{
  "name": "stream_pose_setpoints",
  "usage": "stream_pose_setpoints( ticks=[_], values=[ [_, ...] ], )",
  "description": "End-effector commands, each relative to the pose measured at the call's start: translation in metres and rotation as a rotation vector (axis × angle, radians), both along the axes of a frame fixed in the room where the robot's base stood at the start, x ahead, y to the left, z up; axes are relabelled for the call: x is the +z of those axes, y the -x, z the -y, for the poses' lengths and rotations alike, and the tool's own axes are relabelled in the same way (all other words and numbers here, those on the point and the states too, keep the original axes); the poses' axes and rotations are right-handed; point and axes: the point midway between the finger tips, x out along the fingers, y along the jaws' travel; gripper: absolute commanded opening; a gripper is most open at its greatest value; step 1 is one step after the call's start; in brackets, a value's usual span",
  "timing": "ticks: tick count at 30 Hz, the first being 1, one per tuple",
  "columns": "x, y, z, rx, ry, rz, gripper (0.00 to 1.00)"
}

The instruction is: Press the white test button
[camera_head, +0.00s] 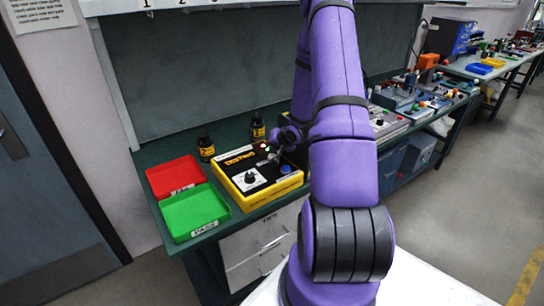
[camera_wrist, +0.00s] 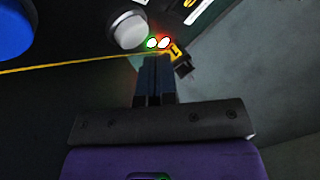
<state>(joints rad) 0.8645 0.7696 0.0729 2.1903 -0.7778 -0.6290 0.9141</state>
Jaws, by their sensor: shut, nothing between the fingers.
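The tester is a yellow box with a black top (camera_head: 240,160) on the green bench. In the wrist view a round white button (camera_wrist: 127,30) stands on its black panel, at upper left of my fingertips. In the head view I cannot make the button out clearly beside my gripper. My gripper (camera_head: 274,155) is over the right rear part of the tester's top. In the wrist view my gripper (camera_wrist: 154,60) is shut and empty, its tips just below a lit green lamp (camera_wrist: 152,42) and a bright white-red lamp (camera_wrist: 164,42). The tips look apart from the button; their height is unclear.
A blue button (camera_head: 286,169) is on the tester's right, with a dial (camera_head: 250,178) to its left. A red tray (camera_head: 174,177) and a green tray (camera_head: 193,212) lie left. Two dark bottles (camera_head: 205,148) (camera_head: 257,127) stand behind. More devices line the bench at right.

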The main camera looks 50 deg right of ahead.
Motion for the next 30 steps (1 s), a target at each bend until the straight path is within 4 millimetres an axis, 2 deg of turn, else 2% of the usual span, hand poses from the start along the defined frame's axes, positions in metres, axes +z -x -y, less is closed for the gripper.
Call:
stream_pose_setpoints(
  ticks=[16,30],
  values=[
    [0.045,0.000,0.001,-0.001,0.001,0.001,0.00],
    [0.048,0.000,0.000,-0.001,0.001,0.001,0.00]
  ],
)
